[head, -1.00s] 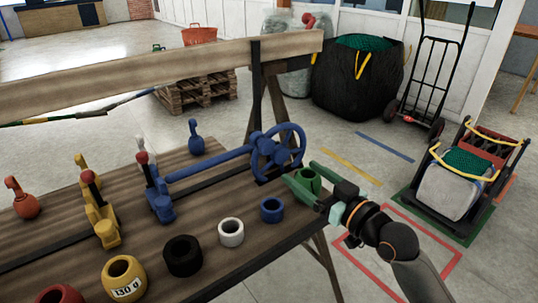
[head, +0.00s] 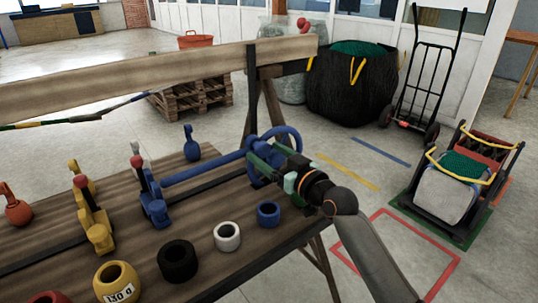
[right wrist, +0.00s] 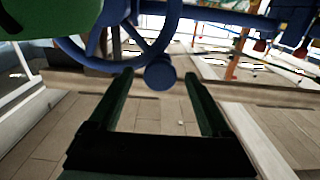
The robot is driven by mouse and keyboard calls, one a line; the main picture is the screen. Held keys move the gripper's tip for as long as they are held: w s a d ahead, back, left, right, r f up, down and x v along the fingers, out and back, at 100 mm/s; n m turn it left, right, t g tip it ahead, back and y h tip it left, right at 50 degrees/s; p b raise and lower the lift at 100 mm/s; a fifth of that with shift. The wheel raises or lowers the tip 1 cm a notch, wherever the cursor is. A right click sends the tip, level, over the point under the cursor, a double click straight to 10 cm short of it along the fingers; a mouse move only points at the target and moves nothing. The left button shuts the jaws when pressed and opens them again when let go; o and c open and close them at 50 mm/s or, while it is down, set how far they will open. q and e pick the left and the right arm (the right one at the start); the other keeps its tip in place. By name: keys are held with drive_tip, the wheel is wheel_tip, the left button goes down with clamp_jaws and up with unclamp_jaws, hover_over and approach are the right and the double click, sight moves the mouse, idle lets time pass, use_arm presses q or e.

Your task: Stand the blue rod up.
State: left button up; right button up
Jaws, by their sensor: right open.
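The blue rod (head: 208,168) lies nearly level above the table, between a blue bracket (head: 153,205) with a red-topped lever and a blue spoked wheel (head: 291,134). My right gripper (head: 262,155) is at the wheel, its green fingers open, and covers part of it in the head view. In the right wrist view, the open fingers (right wrist: 159,82) point at a round blue end (right wrist: 160,73) in front of the wheel (right wrist: 125,45). That end shows between the fingertips; I cannot tell whether they touch it. My left gripper is not in view.
Blue (head: 268,214), white (head: 227,236), black (head: 178,261) and yellow (head: 117,283) rings stand along the table's (head: 215,271) near side. A yellow bracket (head: 95,222) stands left of the blue one. A wooden beam (head: 130,78) runs behind.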

clamp_jaws()
idle(0.6)
idle(0.3)
